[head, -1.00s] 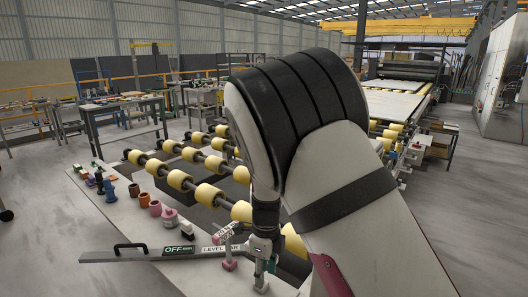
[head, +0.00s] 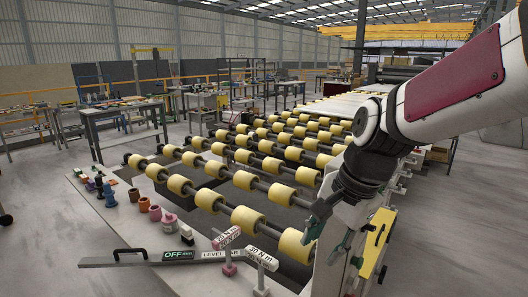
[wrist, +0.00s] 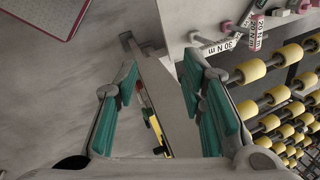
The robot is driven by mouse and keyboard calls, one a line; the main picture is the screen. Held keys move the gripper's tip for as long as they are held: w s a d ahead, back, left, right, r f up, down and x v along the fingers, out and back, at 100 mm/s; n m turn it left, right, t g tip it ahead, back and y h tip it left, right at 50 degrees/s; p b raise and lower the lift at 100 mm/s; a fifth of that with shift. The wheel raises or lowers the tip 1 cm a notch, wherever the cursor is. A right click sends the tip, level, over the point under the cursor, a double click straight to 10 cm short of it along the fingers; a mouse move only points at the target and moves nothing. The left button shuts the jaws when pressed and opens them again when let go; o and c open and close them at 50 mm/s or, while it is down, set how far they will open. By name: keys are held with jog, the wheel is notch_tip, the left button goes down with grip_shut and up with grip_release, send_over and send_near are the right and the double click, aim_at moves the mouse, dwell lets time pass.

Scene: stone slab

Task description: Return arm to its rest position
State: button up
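My gripper (head: 332,238) hangs at the right of the head view, below my white arm, beside the near end of the roller table. In the wrist view its two teal-padded fingers (wrist: 160,88) are spread apart with nothing between them. Below the gap in that view are the side of the pale frame and the grey floor.
A pale ledge (head: 116,222) carries coloured pieces, a level bar (head: 190,257) and handles labelled 30 N m (head: 264,258) and 20 N m (head: 226,241). Yellow rollers (head: 245,180) fill the middle. A yellow panel (head: 378,243) stands close to the gripper. Open floor (head: 455,235) lies right.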

jog(key=s+d+r+n+t+h, duration=0.1)
jog(key=s+d+r+n, duration=0.1)
jog(key=s+d+n, duration=0.2)
jog(key=s+d+r+n+t+h, duration=0.1)
jog(key=s+d+r+n+t, duration=0.1)
jog(key=s+n, duration=0.4)
jog(key=shift+s+d+r+n, duration=0.3)
jog(key=shift+s+d+r, duration=0.5)
jog(key=shift+s, duration=1.6)
jog(key=shift+d+f, duration=0.15)
